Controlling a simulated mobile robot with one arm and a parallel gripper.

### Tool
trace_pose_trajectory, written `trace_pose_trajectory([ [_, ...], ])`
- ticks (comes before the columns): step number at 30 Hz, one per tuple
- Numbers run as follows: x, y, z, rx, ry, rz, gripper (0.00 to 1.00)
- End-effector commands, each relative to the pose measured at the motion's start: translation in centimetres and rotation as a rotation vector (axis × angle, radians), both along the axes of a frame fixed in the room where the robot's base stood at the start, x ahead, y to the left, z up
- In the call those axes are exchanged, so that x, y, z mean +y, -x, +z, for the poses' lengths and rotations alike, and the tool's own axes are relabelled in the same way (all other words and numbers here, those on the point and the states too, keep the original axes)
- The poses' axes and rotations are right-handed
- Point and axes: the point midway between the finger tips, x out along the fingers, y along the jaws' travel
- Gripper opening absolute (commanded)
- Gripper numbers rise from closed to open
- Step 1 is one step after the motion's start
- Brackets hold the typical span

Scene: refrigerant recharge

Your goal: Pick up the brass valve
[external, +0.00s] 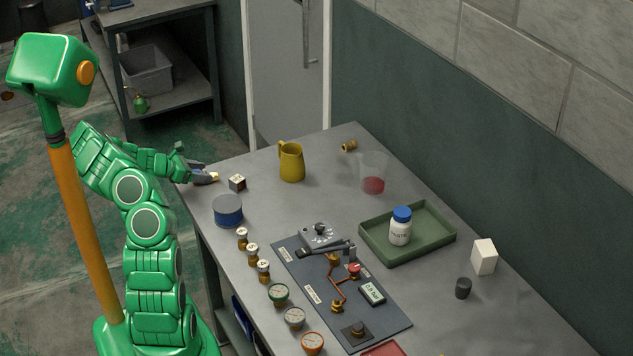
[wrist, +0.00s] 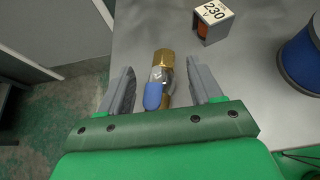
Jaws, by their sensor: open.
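The brass valve (wrist: 163,60) has a brass hex end, a silvery body and a blue lever. It lies near the table's left edge. My gripper (wrist: 161,72) is open, with one grey finger on each side of the valve. Gaps show between the valve and both fingers. The valve's near end is hidden by my gripper's body. In the external view my gripper (external: 200,173) is at the table's far left corner, and the valve's brass end (external: 214,176) shows just beyond it.
A small block marked 230 (wrist: 213,22) and a blue tin (wrist: 303,58) stand right of the valve. A yellow jug (external: 291,162), a brass fitting (external: 349,146) and a clear beaker (external: 373,172) are farther back. A green tray (external: 440,237) holds a white bottle (external: 400,230).

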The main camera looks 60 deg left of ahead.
Motion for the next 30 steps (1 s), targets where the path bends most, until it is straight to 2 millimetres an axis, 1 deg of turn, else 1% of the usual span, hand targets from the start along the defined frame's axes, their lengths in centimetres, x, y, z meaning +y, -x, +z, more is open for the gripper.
trace_pose_trajectory([
  [1,-0.02,-0.56,-0.35,0.0,0.0,-0.001,0.65],
  [4,-0.05,-1.29,-0.73,0.0,0.001,-0.002,0.65],
  [12,-0.01,-1.47,-0.83,-0.001,0.0,0.0,0.65],
  [23,-0.01,-1.45,-0.84,-0.001,0.0,0.0,0.1],
  [24,-0.01,-1.45,-0.84,0.0,0.0,0.0,0.03],
  [25,-0.01,-1.45,-0.85,0.0,0.0,0.0,0.0],
  [30,-0.01,-1.45,-0.84,-0.001,0.0,0.0,0.0],
])
